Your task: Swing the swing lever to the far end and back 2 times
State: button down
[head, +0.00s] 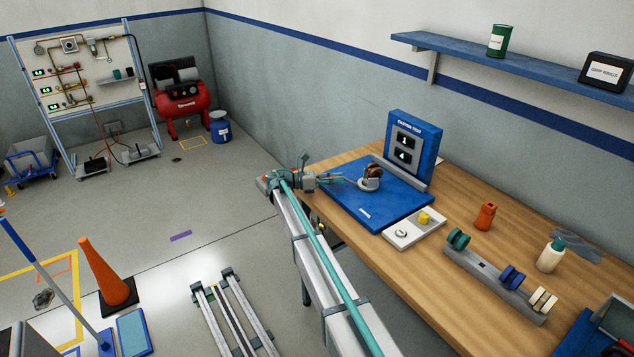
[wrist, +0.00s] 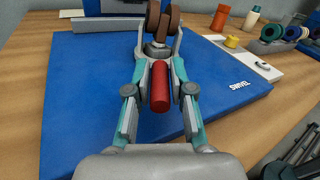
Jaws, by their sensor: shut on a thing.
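The swing lever (wrist: 160,88) shows in the wrist view as a red cylinder pointing toward the camera, between the fingers of my gripper (wrist: 160,46). The gripper is shut on it, with the fingertips close to a brown twin-wheel caster (wrist: 156,20); the exact contact is partly hidden. In the head view my gripper (head: 343,180) reaches in from the left over the blue base plate (head: 385,212), and the caster (head: 373,172) stands on its grey mount just to the right. The lever is not clear in the head view.
A blue counter box (head: 408,145) stands behind the plate; its two displays seem to read 1 and 4. A white switch panel (head: 412,232) with a yellow button (head: 424,218) lies in front. An orange bottle (head: 485,216) and a wheel rack (head: 497,284) stand to the right.

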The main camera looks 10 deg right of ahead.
jog(key=shift+w, duration=0.15)
dwell(0.3)
jog(key=c, duration=1)
grip_release()
jog(key=a, duration=1.2)
